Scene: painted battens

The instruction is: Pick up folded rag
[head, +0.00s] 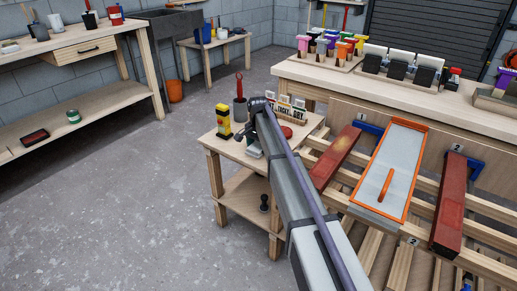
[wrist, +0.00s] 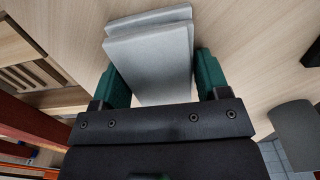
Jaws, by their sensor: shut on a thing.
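The folded rag (wrist: 150,55) is a light grey, flat, layered block in the wrist view. My gripper (wrist: 158,78) has green fingers, one on each side of the rag, and is shut on it. A pale wooden surface shows behind the rag; I cannot tell whether the rag touches it. In the head view my arm reaches over the small wooden table (head: 228,148) and largely hides the gripper. A small pale grey patch (head: 253,151) beside the arm's end may be the rag.
On the small table stand a yellow container (head: 223,122), a grey pot (head: 240,110) with a red-handled tool, and labelled cards (head: 298,114). To the right, red battens (head: 335,157) (head: 449,205) and an orange-edged grey panel (head: 402,160) lie on wooden rails. Open floor lies left.

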